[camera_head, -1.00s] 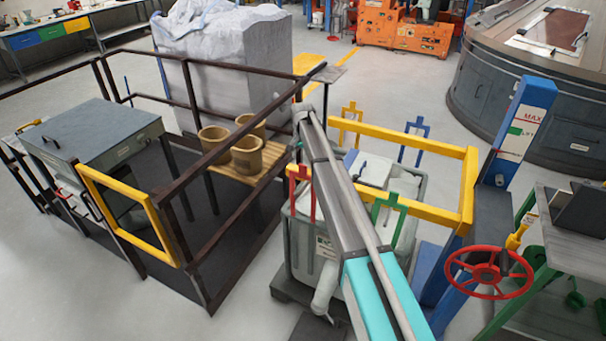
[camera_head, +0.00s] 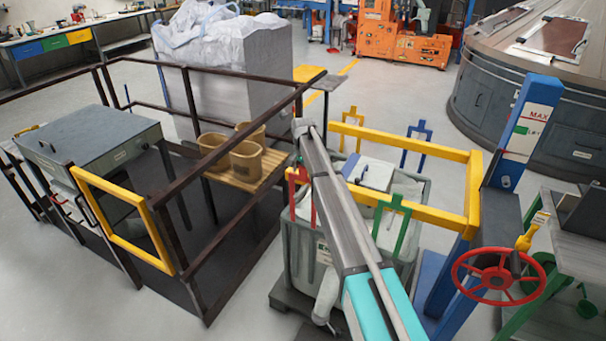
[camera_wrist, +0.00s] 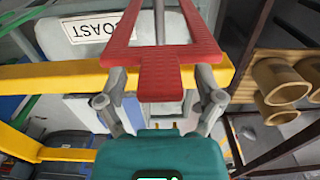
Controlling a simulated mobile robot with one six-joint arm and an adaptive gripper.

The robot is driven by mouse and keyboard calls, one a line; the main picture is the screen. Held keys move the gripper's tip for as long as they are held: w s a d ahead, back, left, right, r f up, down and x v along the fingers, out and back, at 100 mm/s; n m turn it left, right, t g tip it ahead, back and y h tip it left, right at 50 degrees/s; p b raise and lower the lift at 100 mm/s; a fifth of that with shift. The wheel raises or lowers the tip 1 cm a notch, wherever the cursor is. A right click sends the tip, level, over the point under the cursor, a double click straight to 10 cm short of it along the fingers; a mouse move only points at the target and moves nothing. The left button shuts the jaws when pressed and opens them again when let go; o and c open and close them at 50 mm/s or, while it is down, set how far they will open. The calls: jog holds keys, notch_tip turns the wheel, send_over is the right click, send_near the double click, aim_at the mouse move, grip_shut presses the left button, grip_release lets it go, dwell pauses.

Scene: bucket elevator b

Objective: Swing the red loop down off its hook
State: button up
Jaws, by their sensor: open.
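The red loop (camera_head: 303,203) hangs at the left part of the yellow frame (camera_head: 425,205) in the head view. In the wrist view the loop (camera_wrist: 161,46) is large, a red frame with a wide lower bar and a short tab, across the yellow bar (camera_wrist: 60,76). My gripper (camera_wrist: 159,88) is open, with one grey finger on each side of the red tab. I cannot tell whether the fingers touch it. The hook is not clearly visible. In the head view my arm hides my gripper.
A green loop (camera_head: 391,217), a blue loop (camera_head: 415,145) and a yellow loop (camera_head: 350,120) are on the same frame. A grey container (camera_head: 300,245) stands below. Dark railings (camera_head: 240,130) and brown buckets (camera_head: 245,160) are at left. A red handwheel (camera_head: 499,276) is at right.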

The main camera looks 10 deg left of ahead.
grip_shut()
dwell(0.5)
jog(key=shift+s, duration=0.15)
